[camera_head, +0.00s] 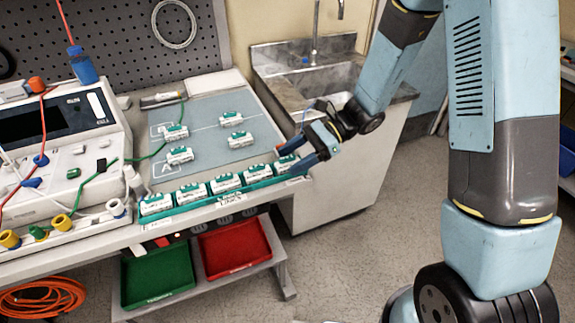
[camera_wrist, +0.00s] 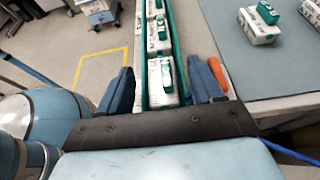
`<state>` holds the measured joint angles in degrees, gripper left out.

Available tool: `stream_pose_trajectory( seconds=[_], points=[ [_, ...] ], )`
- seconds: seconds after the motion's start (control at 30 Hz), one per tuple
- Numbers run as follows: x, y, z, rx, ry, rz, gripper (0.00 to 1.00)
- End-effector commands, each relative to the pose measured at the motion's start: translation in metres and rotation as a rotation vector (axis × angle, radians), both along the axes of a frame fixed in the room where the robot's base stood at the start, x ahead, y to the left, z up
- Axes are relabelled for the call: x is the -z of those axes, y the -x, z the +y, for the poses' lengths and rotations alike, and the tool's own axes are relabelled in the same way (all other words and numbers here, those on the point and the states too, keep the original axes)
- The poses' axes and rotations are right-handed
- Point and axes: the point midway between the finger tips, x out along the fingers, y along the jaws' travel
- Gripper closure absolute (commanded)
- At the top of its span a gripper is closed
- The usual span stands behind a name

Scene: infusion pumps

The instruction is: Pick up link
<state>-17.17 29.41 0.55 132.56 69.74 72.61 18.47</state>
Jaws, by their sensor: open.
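Several white links with green tops stand in a row in a green rack (camera_head: 172,212) along the table's front edge. The rightmost link (camera_head: 285,163) is partly hidden by my gripper (camera_head: 297,153) in the head view. In the wrist view my gripper (camera_wrist: 162,70) is open and empty, with one dark blue finger on each side of the nearest link (camera_wrist: 163,84) in the rack. I cannot tell whether either finger touches it.
More links (camera_head: 180,155) stand on the grey-blue mat (camera_head: 205,115) behind the rack. A white device (camera_head: 65,120) with cables is at left. A green bin (camera_head: 157,272) and a red bin (camera_head: 236,250) sit below. A sink (camera_head: 305,75) stands behind right. An orange piece (camera_wrist: 218,74) lies beside my right finger.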

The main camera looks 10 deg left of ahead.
Motion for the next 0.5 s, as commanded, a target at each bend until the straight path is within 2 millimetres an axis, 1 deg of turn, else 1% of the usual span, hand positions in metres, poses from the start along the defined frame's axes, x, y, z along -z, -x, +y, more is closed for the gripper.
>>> stream_pose_trajectory(
  seconds=[0.23, 0.5],
  points=[
    [0.0007, 0.0007, 0.0013, 0.0, 0.001, -0.001, 0.34],
    [0.0007, 0.0007, 0.0013, 0.0, 0.001, -0.001, 0.6]
  ],
)
